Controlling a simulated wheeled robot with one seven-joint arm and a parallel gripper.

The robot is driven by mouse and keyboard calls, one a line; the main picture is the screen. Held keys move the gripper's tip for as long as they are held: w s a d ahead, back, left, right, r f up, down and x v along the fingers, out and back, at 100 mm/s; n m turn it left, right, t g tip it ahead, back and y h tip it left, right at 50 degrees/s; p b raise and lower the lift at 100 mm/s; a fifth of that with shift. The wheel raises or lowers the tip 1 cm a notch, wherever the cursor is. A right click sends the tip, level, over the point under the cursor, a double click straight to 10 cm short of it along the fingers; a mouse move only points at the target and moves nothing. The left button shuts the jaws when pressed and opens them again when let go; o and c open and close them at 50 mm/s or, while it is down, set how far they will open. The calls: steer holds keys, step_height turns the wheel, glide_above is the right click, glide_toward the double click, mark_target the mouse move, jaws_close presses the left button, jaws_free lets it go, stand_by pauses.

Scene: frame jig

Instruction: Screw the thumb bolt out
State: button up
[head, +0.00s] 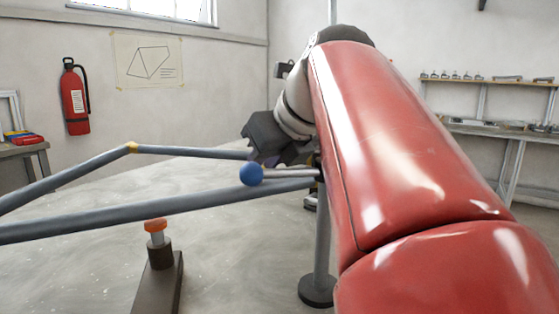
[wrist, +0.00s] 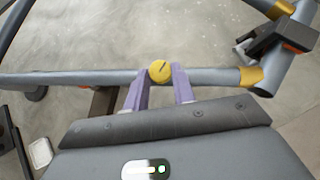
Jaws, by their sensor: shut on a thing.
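The thumb bolt (wrist: 160,71) shows in the wrist view as a round yellow knob with a dark line across its face. It sits at a grey frame tube (wrist: 75,79). My gripper (wrist: 161,80) has its two purple fingers on either side of the yellow knob and is shut on it. The yellow knob cannot be seen there. How far the bolt's thread is in cannot be seen.
A blue ball (head: 251,174) on a metal rod stands out near my gripper. A post with an orange knob (head: 156,224) stands below the tubes. A dark clamp (wrist: 275,37) is at upper right in the wrist view. A bench (head: 510,133) stands at the right wall.

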steer(key=n+g+y, duration=0.1)
steer(key=n, duration=0.1)
steer(key=n+g, duration=0.2)
steer(key=w+n+g+y, duration=0.1)
steer(key=n, duration=0.1)
steer(key=shift+d+n+y, duration=0.3)
steer(key=shift+n, duration=0.1)
steer(key=n+g, duration=0.3)
steer(key=shift+w, duration=0.35)
steer(key=shift+w+n+g, duration=0.15)
steer(key=shift+n+g, duration=0.5)
steer(key=shift+n, duration=0.25)
steer(key=shift+w+n+g, duration=0.1)
steer(key=shift+n+g, duration=0.55)
steer(key=shift+n, duration=0.25)
steer(key=o, duration=1)
